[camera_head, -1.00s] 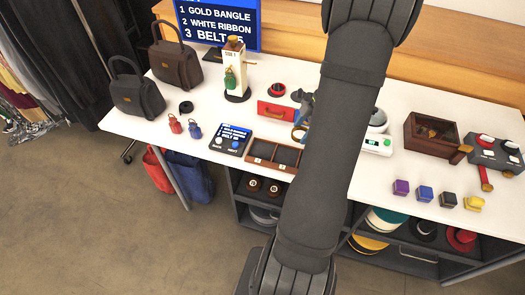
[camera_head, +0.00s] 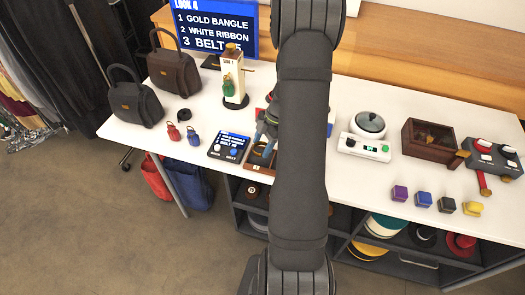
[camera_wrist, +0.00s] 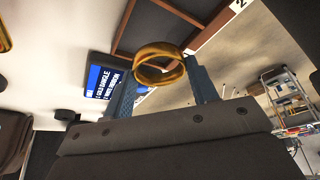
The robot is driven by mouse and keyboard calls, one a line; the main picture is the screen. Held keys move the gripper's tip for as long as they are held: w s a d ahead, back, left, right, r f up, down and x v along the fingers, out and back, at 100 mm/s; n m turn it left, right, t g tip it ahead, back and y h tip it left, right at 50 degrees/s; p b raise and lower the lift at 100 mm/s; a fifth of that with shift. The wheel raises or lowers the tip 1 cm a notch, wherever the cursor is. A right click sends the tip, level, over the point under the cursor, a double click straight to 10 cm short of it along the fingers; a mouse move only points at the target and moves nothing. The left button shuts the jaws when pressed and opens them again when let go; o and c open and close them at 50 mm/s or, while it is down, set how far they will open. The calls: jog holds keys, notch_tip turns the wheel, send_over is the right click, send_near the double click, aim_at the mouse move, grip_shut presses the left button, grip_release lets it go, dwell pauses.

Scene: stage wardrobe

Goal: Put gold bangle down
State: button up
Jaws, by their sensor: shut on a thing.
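The gold bangle (camera_wrist: 158,75) is held between the two blue-grey fingers of my gripper (camera_wrist: 163,84), which is shut on it. In the wrist view the bangle appears close to the wooden compartment tray (camera_wrist: 122,28), with a "2" label on the tray's edge. I cannot tell whether the bangle touches the tray. In the head view my gripper (camera_head: 266,128) is at the tray (camera_head: 252,157), and my arm hides much of it and the bangle.
A sign screen (camera_head: 231,146) lies left of the tray. A white device with a round lidded top (camera_head: 367,135) stands right of my arm. Behind the tray is a white stand (camera_head: 232,68) with a green item. The table's front edge is close to the tray.

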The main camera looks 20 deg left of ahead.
aim_at(259, 159)
jog(key=shift+f, duration=1.95)
jog(key=shift+f, duration=0.1)
jog(key=o, duration=0.7)
jog(key=v, duration=1.2)
jog(key=x, duration=1.2)
jog(key=shift+r, duration=1.75)
